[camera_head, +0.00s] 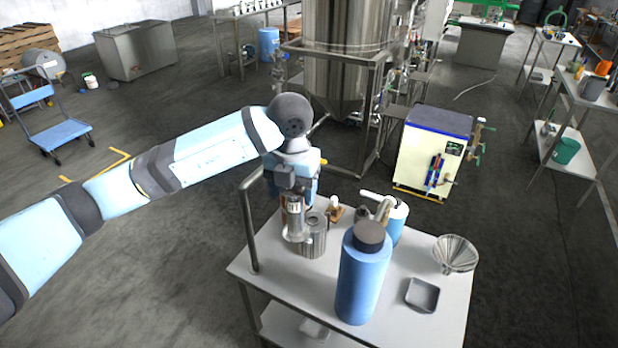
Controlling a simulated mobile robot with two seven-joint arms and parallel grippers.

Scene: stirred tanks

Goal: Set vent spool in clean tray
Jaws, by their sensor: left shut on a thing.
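My left gripper (293,196) reaches in over the cart's back left corner, pointing down. It is shut on the vent spool (295,232), a shiny metal cylinder with a wider flanged lower end. The spool hangs upright beside a ribbed metal canister (316,242) and partly overlaps it in the picture; I cannot tell whether they touch. The clean tray (421,307), a small grey square dish, lies empty on the cart's right front part. My right gripper is out of view.
The cart top (398,327) has a raised handle (249,225) at left. A tall blue bottle (362,285) stands between the spool and the tray. Behind it is a blue-white wash bottle (397,222); a steel funnel (457,254) stands at right. Bare surface surrounds the tray.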

